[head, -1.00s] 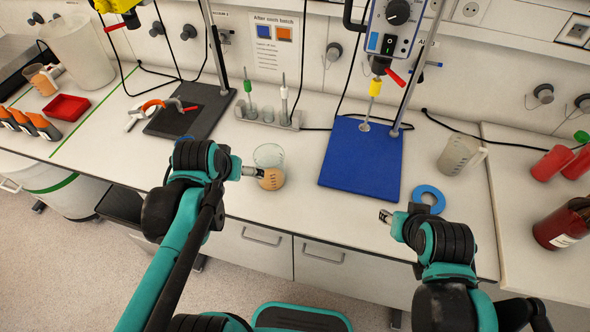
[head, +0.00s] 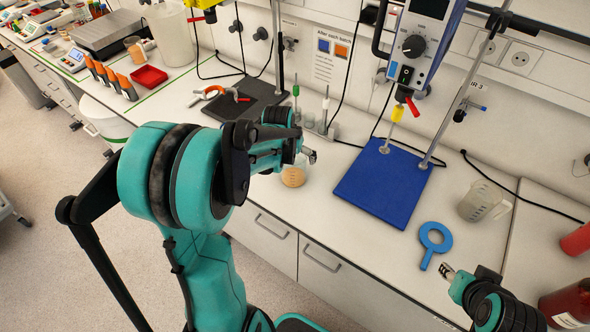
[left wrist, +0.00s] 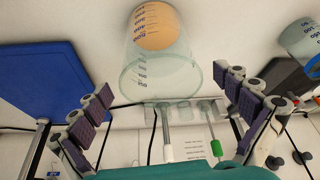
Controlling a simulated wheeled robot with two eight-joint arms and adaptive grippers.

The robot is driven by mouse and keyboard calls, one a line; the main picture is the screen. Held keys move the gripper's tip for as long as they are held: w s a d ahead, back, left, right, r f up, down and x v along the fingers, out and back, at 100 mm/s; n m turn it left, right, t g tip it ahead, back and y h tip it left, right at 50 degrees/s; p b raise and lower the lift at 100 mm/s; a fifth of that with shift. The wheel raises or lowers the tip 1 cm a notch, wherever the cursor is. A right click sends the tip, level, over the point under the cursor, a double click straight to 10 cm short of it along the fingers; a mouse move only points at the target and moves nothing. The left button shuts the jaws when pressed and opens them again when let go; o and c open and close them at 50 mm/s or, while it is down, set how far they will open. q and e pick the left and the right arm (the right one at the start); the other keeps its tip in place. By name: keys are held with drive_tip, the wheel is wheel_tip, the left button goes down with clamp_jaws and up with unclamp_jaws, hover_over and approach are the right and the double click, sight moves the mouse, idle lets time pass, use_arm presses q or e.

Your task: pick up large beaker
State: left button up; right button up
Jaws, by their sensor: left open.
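A wide clear glass beaker (head: 293,176) with orange-brown liquid stands on the white bench. In the left wrist view the beaker (left wrist: 160,65) shows printed graduations and lies beyond and between the spread fingers. My left gripper (head: 309,155) is open and empty beside the beaker's upper part; the wrist view shows its purple-padded fingers (left wrist: 170,108) apart. In the head view my left arm hides part of the beaker's surroundings. My right gripper (head: 447,270) is at the bench's front edge, away from the beaker; its jaw gap is too small to judge.
Part of another graduated glass vessel (left wrist: 303,42) shows at the wrist view's right edge. A probe rack (head: 318,127) stands behind the beaker. A red tray (head: 150,76) is far left.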

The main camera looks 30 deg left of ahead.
use_arm(q)
drive_tip(key=shift+x, duration=1.2)
drive_tip(key=shift+r, duration=0.1)
drive_tip(key=c, duration=1.8)
drive_tip(key=shift+r, duration=0.15)
